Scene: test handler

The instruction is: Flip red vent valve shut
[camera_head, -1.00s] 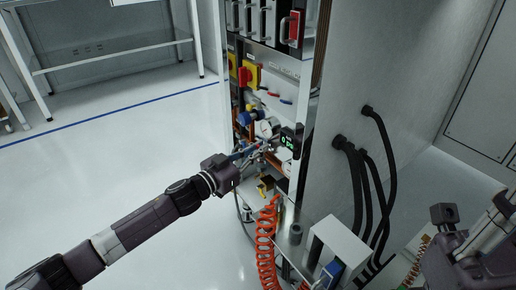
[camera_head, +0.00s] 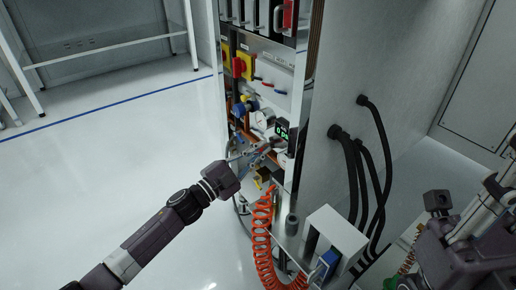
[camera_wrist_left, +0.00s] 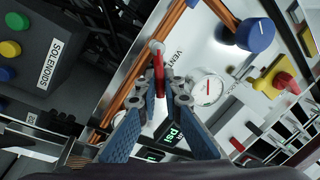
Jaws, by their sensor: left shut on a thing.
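The red vent valve handle (camera_wrist_left: 158,64) shows in the left wrist view, beside the partly covered "VENT" lettering on the white panel. It points along the picture's vertical, with a pale rounded end at the top. My left gripper (camera_wrist_left: 158,97) has its blue-padded fingers closed on the lower part of the handle, hiding that part. In the head view my left gripper (camera_head: 268,147) reaches the panel just below the green display (camera_head: 283,131); the handle is too small to make out there. Part of my right arm (camera_head: 450,235) shows at the lower right; its fingers are not clear.
A pressure gauge (camera_wrist_left: 207,90) and a blue knob (camera_wrist_left: 255,35) sit close to the handle. An orange coiled hose (camera_head: 263,235) hangs below the left gripper. Black cables (camera_head: 357,180) run down the cabinet side. The floor at left is clear.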

